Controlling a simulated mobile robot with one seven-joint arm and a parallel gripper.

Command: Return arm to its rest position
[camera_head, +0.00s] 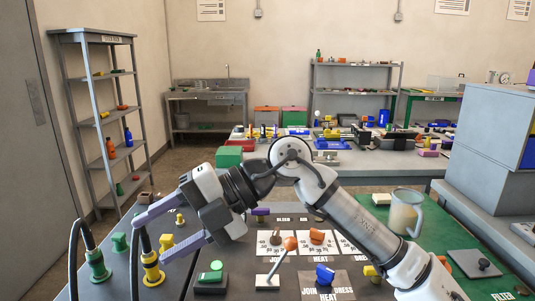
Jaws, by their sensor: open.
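My gripper (172,227) is at the left end of my arm, above the left part of the cart (240,284). Its two purple fingers are spread apart, with nothing seen held between them. My arm rises from the bottom right, bends at the upper middle and comes down left to the gripper. A yellow connector (152,270) with a black hose stands just below the fingers; whether a finger touches it, I cannot tell. A green connector (98,266) with a hose stands further left.
A green button (211,276), a lever with an orange knob (277,262) and a blue knob (325,274) sit in front. A grey mug (405,212) stands on a green mat at right. Grey cabinets (505,130) stand at right. The space above the cart's left side is mostly free.

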